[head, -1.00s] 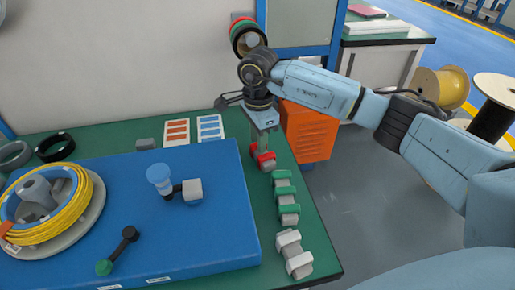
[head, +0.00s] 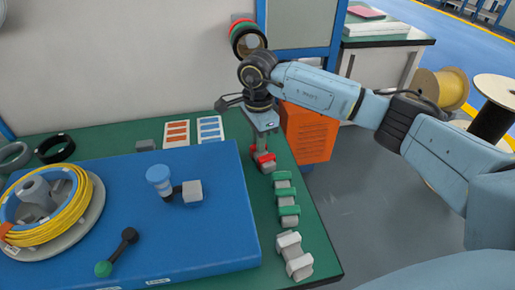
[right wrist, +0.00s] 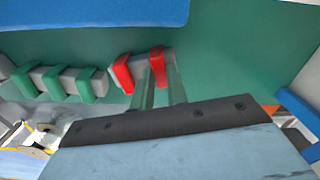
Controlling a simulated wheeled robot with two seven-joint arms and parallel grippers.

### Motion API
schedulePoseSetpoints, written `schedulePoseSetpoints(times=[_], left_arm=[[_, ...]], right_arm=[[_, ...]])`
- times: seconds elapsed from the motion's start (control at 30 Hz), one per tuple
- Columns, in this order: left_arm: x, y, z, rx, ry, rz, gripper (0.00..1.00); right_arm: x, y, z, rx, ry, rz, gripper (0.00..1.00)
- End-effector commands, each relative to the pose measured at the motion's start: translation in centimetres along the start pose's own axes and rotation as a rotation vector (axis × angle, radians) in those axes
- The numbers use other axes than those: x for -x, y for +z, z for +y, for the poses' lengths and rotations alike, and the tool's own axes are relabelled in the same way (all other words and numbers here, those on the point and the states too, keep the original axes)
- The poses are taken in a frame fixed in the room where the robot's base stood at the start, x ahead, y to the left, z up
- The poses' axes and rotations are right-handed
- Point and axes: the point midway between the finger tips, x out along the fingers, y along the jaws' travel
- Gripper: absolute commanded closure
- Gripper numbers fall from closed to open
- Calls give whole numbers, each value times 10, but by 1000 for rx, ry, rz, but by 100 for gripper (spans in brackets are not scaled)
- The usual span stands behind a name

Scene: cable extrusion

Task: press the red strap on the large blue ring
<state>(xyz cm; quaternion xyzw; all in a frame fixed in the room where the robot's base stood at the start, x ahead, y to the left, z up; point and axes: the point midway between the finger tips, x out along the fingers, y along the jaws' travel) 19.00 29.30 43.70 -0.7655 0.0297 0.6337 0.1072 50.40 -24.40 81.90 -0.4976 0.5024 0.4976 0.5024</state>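The large blue ring (head: 74,183) lies on the left of the blue board, inside a coil of yellow cable and around a grey hub. Two red straps sit on a grey holder at the right of the green table; one red strap (right wrist: 157,63) is at the fingers in the right wrist view, the other (right wrist: 122,74) is beside it. My right gripper (head: 262,150) points down at this holder. Its fingers (right wrist: 162,82) are a little apart, with a red strap at their tips; whether they grip it is unclear. My left gripper is not in view.
Holders with green straps (head: 286,196) and grey pieces (head: 293,255) line the table's right edge. Black rings (head: 55,148) lie behind left.

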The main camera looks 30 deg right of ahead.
Motion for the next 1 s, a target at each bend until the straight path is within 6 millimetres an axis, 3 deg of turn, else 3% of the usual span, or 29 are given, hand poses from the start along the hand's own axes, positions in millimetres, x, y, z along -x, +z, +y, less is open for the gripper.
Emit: schedulePoseSetpoints(times=[0.17,1.0], left_arm=[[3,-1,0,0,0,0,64],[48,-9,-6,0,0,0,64]], right_arm=[[5,0,0,0,-1,0,98],[72,0,0,1,-1,1,98]])
